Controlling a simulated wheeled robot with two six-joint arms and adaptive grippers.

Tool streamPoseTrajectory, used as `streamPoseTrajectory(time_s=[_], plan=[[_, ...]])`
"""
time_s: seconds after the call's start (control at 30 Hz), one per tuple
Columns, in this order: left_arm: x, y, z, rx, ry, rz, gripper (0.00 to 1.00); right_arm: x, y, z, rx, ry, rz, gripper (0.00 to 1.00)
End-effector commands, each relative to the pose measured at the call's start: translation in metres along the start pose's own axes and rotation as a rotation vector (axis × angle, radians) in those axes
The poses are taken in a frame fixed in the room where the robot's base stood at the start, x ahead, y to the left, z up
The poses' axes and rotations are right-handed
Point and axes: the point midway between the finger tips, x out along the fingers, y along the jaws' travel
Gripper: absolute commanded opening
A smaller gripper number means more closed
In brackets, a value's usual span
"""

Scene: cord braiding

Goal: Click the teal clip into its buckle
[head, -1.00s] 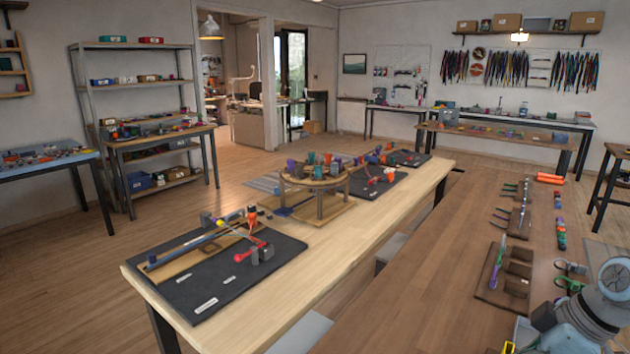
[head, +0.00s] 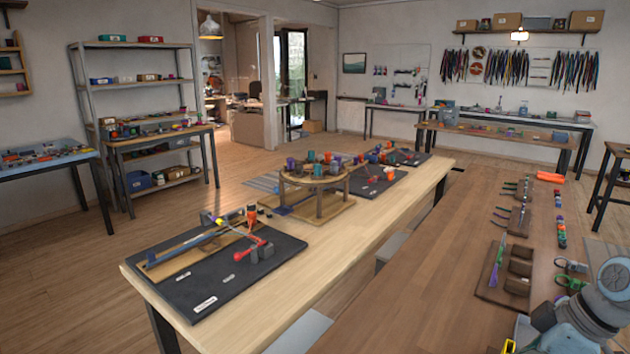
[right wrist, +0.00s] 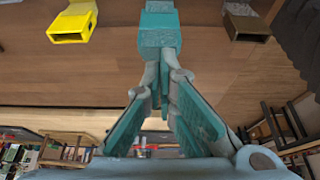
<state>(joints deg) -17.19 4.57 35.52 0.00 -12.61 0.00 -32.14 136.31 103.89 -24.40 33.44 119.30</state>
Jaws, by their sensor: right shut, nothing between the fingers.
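A teal block-shaped piece (right wrist: 158,32) stands at the top middle of the right wrist view, just beyond my right fingertips. I cannot tell clip from buckle in it. My right gripper (right wrist: 164,82) points at it, with its two fingers drawn together at the tips and nothing held. Whether the tips touch the teal piece is unclear. In the head view only part of my right arm shows at the lower right corner, and its fingers are out of the picture. My left gripper is not in view.
A yellow open-ended buckle (right wrist: 72,26) lies left of the teal piece and a brown one (right wrist: 247,24) lies right of it. The brown bench (head: 430,265) carries wooden racks (head: 505,268) along its right side. Its left part is clear. A lighter table (head: 310,240) stands beyond.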

Motion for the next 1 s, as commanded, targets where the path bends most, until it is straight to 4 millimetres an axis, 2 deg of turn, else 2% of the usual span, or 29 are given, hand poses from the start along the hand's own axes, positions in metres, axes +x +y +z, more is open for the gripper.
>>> streamPoseTrajectory(time_s=[0.1, 0.53, 0.87, 0.93, 1.0], plan=[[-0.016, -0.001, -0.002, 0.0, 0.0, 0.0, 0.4, -0.018, 0.0, -0.008, -0.001, 0.0, 0.001, 0.0], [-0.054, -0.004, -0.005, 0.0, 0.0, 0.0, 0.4, -0.065, 0.0, -0.027, -0.001, 0.0, 0.001, 0.0], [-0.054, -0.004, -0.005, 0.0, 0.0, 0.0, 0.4, -0.066, 0.0, -0.028, -0.005, -0.001, 0.0, 0.0], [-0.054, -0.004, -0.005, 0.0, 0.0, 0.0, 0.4, -0.066, 0.001, -0.028, -0.056, 0.001, 0.003, 0.0], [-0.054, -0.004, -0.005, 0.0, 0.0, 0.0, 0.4, -0.066, 0.007, -0.033, -0.188, 0.019, 0.034, 0.0]])
